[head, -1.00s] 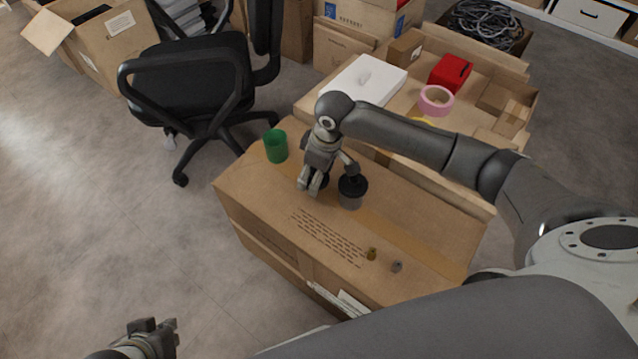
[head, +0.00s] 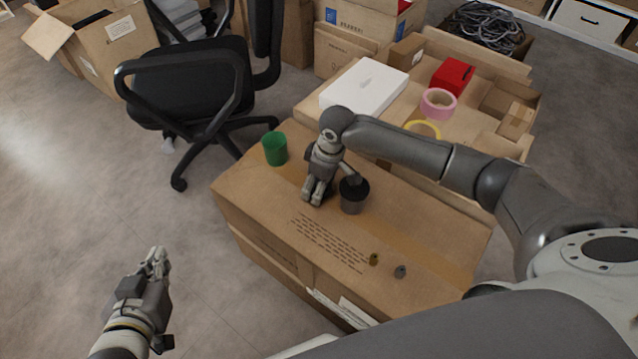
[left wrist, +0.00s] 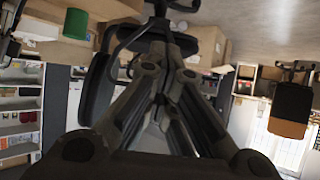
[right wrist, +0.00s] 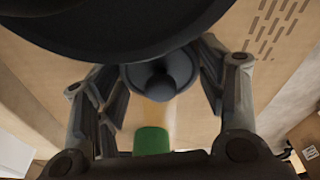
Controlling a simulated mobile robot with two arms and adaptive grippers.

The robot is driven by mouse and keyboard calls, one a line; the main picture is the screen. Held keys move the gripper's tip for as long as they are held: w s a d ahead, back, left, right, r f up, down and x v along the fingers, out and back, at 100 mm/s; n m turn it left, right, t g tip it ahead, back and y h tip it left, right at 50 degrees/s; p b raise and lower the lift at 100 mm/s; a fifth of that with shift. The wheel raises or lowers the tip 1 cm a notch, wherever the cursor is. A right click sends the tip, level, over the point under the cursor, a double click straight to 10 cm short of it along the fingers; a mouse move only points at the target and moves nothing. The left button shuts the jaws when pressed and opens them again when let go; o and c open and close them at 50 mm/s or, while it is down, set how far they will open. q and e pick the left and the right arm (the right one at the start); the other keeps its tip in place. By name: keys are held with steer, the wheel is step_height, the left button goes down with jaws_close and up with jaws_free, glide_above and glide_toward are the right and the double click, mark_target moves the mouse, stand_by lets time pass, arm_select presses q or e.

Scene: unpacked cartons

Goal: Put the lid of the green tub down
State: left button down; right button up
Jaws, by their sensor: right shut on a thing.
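The green tub (head: 275,149) stands upright on the large carton, near its back left corner; it also shows beyond the fingers in the right wrist view (right wrist: 152,141). My right gripper (head: 330,184) is low over the carton, right of the green tub. It is shut on the knob of a dark round lid (right wrist: 160,84); in the head view the arm and fingers partly hide the lid. My left gripper (head: 156,258) is shut and empty over the floor, left of the carton.
Two small weights (head: 374,259) and (head: 400,271) lie near the carton's front right. Behind are a white box (head: 365,88), a pink tape roll (head: 438,104) and a red box (head: 453,76). An office chair (head: 200,85) stands behind left. The carton's front left is clear.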

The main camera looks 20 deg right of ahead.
arm_select(q)
steer(key=shift+s, duration=0.1)
arm_select(e)
steer(key=shift+f, duration=0.1)
steer(key=shift+s+f, duration=0.15)
steer(key=shift+f, duration=0.35)
steer(key=o, duration=0.7)
steer(key=shift+f, duration=0.2)
arm_select(q)
steer(key=shift+s+a+f+g, duration=0.35)
steer(key=shift+s+f+g, duration=0.2)
steer(key=shift+f, duration=0.15)
arm_select(e)
steer(key=shift+o, duration=0.2)
steer(key=shift+r, duration=0.1)
